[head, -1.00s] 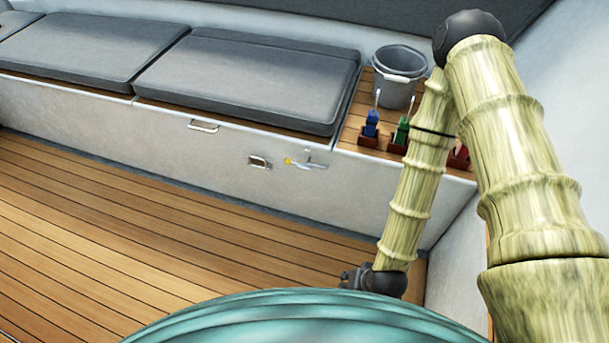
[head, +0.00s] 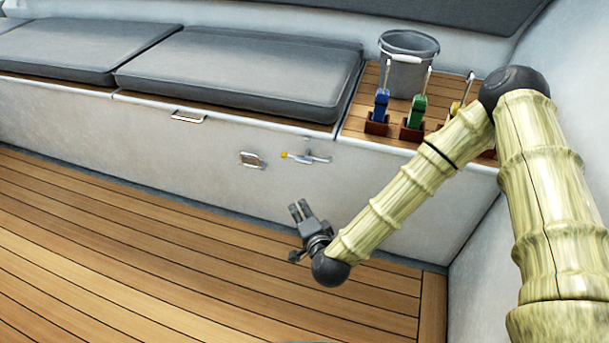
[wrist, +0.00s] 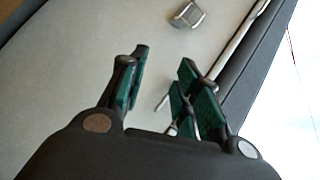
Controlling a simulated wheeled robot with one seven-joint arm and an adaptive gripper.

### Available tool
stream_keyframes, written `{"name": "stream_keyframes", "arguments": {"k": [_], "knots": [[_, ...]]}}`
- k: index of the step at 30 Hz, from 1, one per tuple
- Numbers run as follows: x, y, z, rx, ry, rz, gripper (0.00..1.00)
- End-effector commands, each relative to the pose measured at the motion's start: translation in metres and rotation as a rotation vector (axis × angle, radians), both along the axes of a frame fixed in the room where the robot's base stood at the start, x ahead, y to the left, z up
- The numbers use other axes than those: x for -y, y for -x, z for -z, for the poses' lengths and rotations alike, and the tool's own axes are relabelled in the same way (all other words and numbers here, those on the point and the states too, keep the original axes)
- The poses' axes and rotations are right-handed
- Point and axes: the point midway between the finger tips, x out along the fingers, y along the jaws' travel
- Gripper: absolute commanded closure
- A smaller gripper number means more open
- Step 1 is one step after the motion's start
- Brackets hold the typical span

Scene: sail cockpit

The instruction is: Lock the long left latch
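A long metal latch with a yellow tip (head: 308,158) is on the white bench front, lying roughly level with the tip at its left end. My gripper (head: 300,210) is in front of the bench, lower in the picture than the latch and apart from it. In the wrist view its two green-padded fingers (wrist: 160,85) stand apart with nothing held between them. A thin metal piece (wrist: 162,102) shows beside the right finger, partly hidden by it; it may be the latch.
A square metal handle (head: 253,160) is left of the latch, and another handle (head: 188,117) is farther left. Grey cushions (head: 240,75) lie on the bench. A grey bucket (head: 407,65) and several coloured levers (head: 418,110) stand at right. The wooden floor (head: 150,235) is clear.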

Motion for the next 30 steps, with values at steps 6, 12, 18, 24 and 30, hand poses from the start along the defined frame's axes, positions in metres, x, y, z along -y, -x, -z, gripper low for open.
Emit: {"name": "stream_keyframes", "arguments": {"k": [6, 12, 18, 24, 30], "knots": [[0.002, -0.045, -0.002, 0.136, -0.172, 0.138, 0.68], [0.011, -0.07, -0.018, 0.23, -0.289, 0.23, 0.68], [0.016, -0.08, -0.028, 0.27, -0.34, 0.268, 0.68], [0.015, -0.096, -0.028, 0.275, -0.345, 0.273, 0.68], [0.013, -0.127, -0.027, 0.276, -0.345, 0.272, 0.68]]}}
